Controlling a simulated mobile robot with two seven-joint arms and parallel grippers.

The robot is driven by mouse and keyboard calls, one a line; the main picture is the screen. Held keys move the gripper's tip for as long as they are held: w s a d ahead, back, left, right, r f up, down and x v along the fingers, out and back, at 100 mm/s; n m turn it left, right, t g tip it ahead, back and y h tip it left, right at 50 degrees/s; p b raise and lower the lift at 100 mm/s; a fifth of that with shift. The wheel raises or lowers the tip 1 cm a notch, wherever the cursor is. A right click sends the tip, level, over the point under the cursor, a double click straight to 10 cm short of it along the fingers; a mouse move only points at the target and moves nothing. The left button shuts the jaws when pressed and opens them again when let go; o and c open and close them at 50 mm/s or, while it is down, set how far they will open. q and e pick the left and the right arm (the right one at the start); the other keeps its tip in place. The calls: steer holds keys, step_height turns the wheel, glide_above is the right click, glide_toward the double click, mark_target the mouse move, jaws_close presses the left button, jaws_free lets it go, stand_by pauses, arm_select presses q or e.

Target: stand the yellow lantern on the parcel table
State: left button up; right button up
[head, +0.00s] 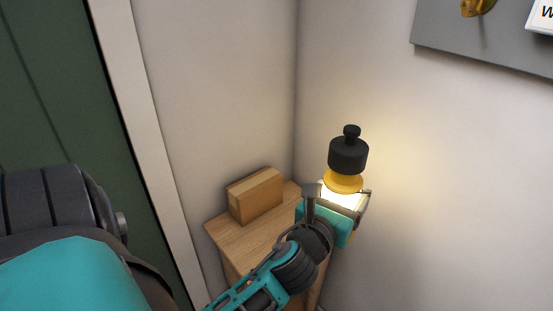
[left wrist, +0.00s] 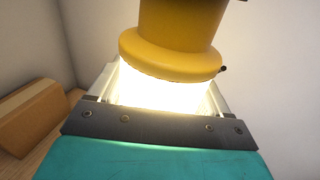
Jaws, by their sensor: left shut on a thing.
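The yellow lantern (head: 344,181) has a black cap and knob on top and a bright glowing middle. It is upright in my left gripper (head: 338,191), which is shut on its lit part. In the head view the lantern is at the right side of the parcel table (head: 254,238), a small wooden table in the corner. Its base is hidden behind the gripper, so I cannot tell whether it touches anything. The left wrist view shows the lantern's yellow collar (left wrist: 170,55) and glowing body close up. My right gripper is not in view.
A brown cardboard parcel (head: 256,196) sits on the table's back left part, and also shows in the left wrist view (left wrist: 35,112). Bare tabletop lies in front of it. Walls close in behind and to the right. A grey board (head: 480,40) hangs upper right; a green door (head: 50,90) is left.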

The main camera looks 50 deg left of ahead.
arm_select(q)
steer(key=w+a+r+n+g+y+p, duration=0.1)
steer(key=w+a+r+n+g+y, duration=0.2)
steer(key=a, duration=0.4)
steer(key=a+r+n+g+y+p, duration=0.1)
steer(key=a+n+y, duration=0.2)
steer(key=a+y, duration=0.3)
steer(key=shift+g, duration=0.4)
steer(key=f+b, duration=0.3)
steer(key=f, duration=0.3)
steer(key=a+f+b, duration=0.1)
steer(key=f+b, duration=0.3)
steer(key=f, duration=0.3)
steer(key=f+b, duration=0.3)
steer(key=f, duration=0.4)
steer(key=shift+a+f+b, duration=0.2)
steer(key=shift+a+b, duration=0.1)
steer(key=shift+a, duration=0.1)
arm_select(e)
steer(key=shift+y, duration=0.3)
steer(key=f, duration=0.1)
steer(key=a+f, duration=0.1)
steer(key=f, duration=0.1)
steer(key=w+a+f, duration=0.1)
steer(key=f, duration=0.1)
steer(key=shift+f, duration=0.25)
